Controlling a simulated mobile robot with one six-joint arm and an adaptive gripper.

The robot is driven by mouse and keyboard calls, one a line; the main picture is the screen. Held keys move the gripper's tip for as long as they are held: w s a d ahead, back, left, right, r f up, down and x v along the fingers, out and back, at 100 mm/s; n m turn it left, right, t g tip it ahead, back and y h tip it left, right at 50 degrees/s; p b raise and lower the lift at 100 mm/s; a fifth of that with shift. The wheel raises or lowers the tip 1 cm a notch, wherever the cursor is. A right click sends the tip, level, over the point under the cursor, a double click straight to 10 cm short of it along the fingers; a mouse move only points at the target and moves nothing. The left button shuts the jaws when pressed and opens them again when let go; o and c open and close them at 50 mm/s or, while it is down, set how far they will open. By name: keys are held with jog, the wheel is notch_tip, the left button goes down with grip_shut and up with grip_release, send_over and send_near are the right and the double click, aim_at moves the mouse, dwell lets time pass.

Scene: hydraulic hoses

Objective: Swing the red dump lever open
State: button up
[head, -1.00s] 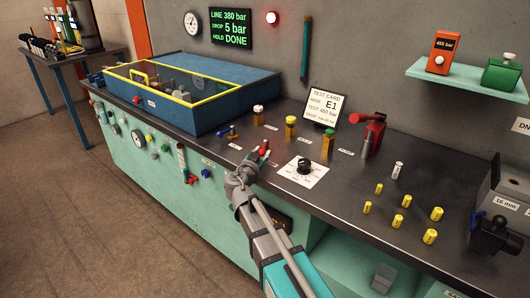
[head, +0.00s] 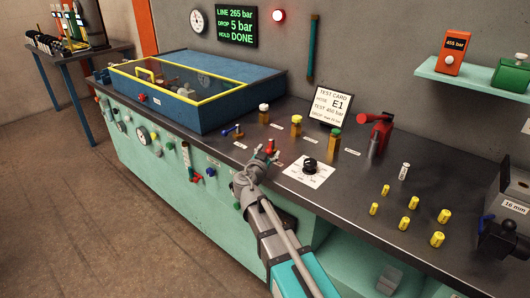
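The red dump lever (head: 270,145) is a small red handle on the dark bench top, left of the white dial card. My gripper (head: 265,157) is right at it, coming from the front edge of the bench. The fingertips are close to the lever and partly hide it and its base. They look a little apart, but they are too small to tell whether they touch or grip it. The green display (head: 236,26) reads line 265 bar, drop 5 bar, hold done.
A blue-handled valve (head: 233,131) stands just left of my gripper. Several brass-bodied fittings (head: 296,124) stand behind. A black knob (head: 309,166) on a white card is close on the right. Farther right are a red hand pump (head: 378,130) and several yellow fittings (head: 411,202).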

jog(key=shift+s, duration=0.15)
jog(key=shift+s, duration=0.25)
jog(key=v, duration=1.1)
jog(key=shift+s+a, duration=0.1)
